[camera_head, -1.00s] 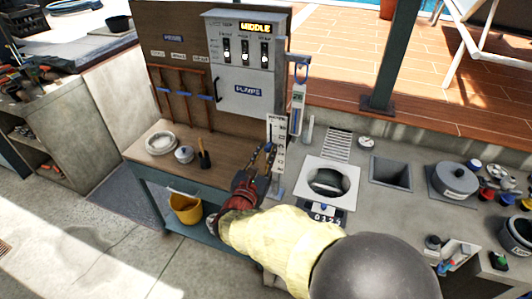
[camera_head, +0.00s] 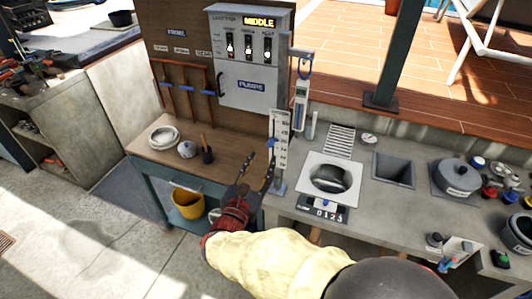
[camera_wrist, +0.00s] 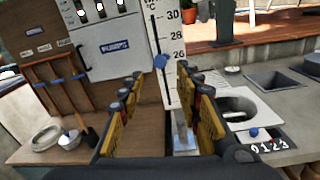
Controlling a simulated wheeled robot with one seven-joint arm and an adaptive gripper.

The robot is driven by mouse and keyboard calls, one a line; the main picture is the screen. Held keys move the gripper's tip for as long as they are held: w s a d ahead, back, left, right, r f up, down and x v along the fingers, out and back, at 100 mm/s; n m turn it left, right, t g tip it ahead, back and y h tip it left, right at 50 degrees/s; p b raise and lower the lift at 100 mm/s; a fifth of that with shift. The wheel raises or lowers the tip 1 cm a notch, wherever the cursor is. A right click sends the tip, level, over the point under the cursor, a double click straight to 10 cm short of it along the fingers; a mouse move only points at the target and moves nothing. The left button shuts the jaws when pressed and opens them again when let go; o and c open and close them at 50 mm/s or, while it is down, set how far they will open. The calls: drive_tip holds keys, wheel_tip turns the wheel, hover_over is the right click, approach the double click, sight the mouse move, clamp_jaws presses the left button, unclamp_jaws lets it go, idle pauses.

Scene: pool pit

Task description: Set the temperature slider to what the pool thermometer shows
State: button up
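The temperature slider is a white upright scale board (camera_head: 279,150) with a blue knob (camera_head: 271,142) on a dark slot. In the wrist view the knob (camera_wrist: 160,62) sits close to the 26 label, with 28 and 30 above. The thermometer (camera_head: 301,92) hangs just right of and behind the board, a pale tube with a blue top; its reading is too small to tell. My gripper (camera_head: 255,182) is in front of and below the knob, apart from it. Its fingers (camera_wrist: 160,80) are open and empty, with the board between them in the wrist view.
A white plate with a round opening (camera_head: 315,168) and a 0123 counter (camera_head: 322,213) lie right of the board. A yellow bucket (camera_head: 187,203) is under the bench.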

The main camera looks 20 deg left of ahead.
drive_tip(key=shift+s+a, duration=0.1)
drive_tip(key=shift+s, duration=2.25)
